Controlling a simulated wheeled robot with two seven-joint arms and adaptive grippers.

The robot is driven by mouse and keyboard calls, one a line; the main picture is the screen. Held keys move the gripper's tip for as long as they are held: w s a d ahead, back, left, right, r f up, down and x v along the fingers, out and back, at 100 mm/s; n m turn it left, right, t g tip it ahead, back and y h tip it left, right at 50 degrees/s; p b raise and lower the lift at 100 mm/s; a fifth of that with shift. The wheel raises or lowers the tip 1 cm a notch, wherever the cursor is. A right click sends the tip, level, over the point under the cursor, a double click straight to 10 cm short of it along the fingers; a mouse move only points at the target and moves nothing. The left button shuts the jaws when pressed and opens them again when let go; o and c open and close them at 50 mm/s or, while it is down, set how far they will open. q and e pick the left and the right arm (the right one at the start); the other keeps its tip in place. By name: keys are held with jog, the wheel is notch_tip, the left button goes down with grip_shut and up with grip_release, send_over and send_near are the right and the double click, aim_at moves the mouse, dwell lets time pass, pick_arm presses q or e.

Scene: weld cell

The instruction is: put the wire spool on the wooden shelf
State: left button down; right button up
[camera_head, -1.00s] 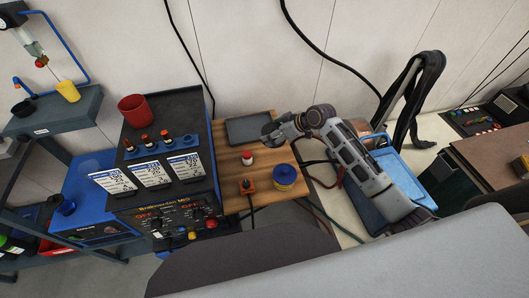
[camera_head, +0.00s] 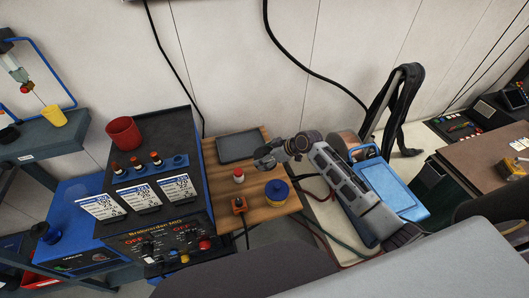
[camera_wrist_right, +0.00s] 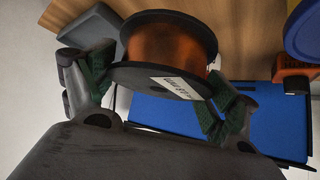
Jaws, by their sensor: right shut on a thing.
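The wire spool (camera_wrist_right: 165,48) has copper-coloured wire between black flanges and a white label. In the right wrist view it sits between the fingers of my right gripper (camera_wrist_right: 160,84), which is shut on it. In the head view my right gripper (camera_head: 265,157) is over the wooden shelf (camera_head: 260,213), near the grey tray's right corner. I cannot make out the held spool there. The bare wood (camera_wrist_right: 238,28) shows behind the spool in the wrist view; the gap between them is unclear. My left gripper is not in view.
The blue welding machine (camera_head: 155,215) stands close on the left.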

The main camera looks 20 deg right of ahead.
jog(key=shift+w+f, duration=0.1)
jog(key=shift+f, duration=0.7)
jog(key=shift+f, duration=0.1)
jog(key=shift+f, duration=1.8)
jog(key=shift+f, duration=0.1)
jog(key=o, duration=1.7)
jog(key=shift+f, duration=0.15)
jog(key=v, duration=1.2)
